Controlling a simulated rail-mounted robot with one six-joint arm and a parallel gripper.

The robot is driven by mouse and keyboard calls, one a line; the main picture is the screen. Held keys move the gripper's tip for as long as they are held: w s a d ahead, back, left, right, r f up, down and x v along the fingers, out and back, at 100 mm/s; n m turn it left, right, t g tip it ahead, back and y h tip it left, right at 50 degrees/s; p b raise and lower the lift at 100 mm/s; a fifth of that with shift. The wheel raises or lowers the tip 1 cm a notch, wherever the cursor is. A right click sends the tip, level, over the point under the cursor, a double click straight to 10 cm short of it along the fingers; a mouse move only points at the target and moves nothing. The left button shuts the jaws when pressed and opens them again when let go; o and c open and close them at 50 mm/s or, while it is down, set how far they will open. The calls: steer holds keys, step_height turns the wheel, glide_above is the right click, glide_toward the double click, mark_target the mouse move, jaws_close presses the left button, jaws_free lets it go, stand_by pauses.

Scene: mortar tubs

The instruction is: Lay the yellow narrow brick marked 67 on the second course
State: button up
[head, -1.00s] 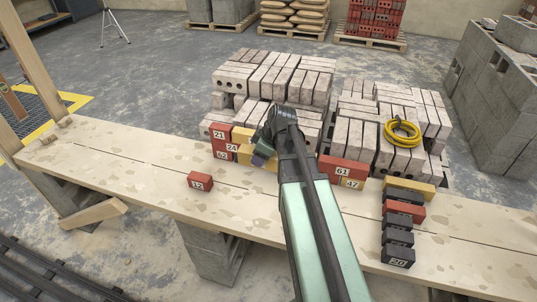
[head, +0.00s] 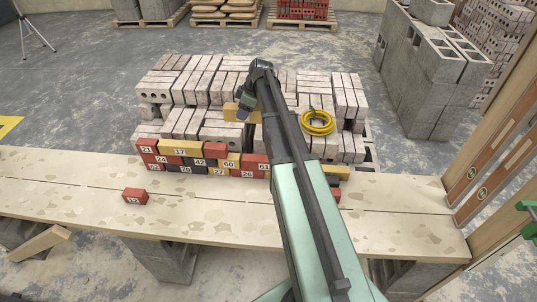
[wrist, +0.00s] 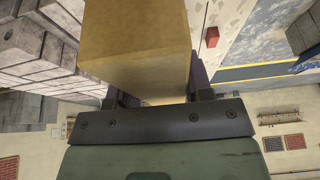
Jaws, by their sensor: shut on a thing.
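My gripper (head: 246,108) is shut on a yellow brick (head: 235,112), which fills the upper middle of the wrist view (wrist: 135,50). No number shows on its visible faces. In the head view the brick appears just beyond the low wall, apparently raised. The wall (head: 200,162) of red, yellow and dark bricks stands along the plank's far edge. Its marks include 21, 17, 24, 42, 60, 61, 62, 78, 27 and 26.
A red brick marked 12 (head: 134,196) lies alone on the plank (head: 70,200). A yellow brick (head: 338,171) shows right of my arm, with others partly hidden. Pale brick stacks (head: 195,85) and a yellow coil (head: 317,122) stand behind. The plank's front left is mostly clear.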

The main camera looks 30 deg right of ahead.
steer(key=shift+a+f, duration=0.1)
steer(key=shift+f, duration=0.05)
step_height(320, 180, down, 20)
steer(key=b, duration=2)
steer(key=shift+f+b, duration=0.15)
steer(key=shift+b, duration=0.15)
steer(key=shift+r+p, duration=0.3)
steer(key=shift+f, duration=0.2)
steer(key=o, duration=1.3)
steer(key=shift+o, duration=0.2)
